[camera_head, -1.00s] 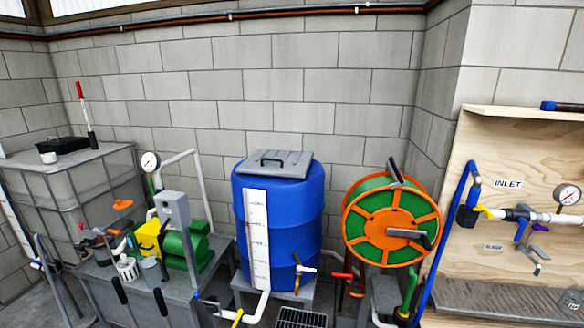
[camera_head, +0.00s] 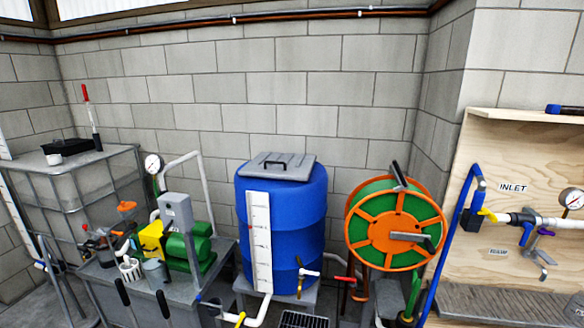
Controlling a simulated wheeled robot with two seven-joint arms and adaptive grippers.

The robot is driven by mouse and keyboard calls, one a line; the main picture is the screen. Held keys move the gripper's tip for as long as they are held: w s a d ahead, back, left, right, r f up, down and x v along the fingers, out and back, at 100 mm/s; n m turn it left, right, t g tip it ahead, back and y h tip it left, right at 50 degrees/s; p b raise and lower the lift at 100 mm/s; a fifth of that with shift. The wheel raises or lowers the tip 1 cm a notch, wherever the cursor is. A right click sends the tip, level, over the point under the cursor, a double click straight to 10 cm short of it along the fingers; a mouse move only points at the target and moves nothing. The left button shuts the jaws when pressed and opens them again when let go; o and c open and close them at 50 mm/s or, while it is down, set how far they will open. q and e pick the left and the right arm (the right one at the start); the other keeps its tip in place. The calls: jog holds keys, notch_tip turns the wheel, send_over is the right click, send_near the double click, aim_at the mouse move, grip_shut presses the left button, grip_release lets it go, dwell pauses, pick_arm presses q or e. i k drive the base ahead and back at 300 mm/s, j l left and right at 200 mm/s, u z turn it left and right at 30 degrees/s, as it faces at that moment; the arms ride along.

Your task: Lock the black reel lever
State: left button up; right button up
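The hose reel (camera_head: 353,233) has an orange spoked rim with green behind it and stands right of the blue tank. A black lever (camera_head: 399,174) sticks up at the top of the reel, tilted with its upper end to the left. A grey crank handle (camera_head: 409,237) lies across the reel's front near the hub. Neither of my grippers is in view. I cannot tell from here whether the lever is latched.
A blue tank (camera_head: 290,215) with a grey lid stands left of the reel. A wooden panel (camera_head: 490,165) with inlet piping is to the right. A red-handled valve (camera_head: 344,279) sits low between tank and reel. A pump bench (camera_head: 185,285) is at the left.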

aim_at(400, 174)
jog(key=i+z, duration=0.15)
jog(key=z, duration=0.35)
jog(key=i+j+z, duration=0.15)
jog(key=z, duration=0.3)
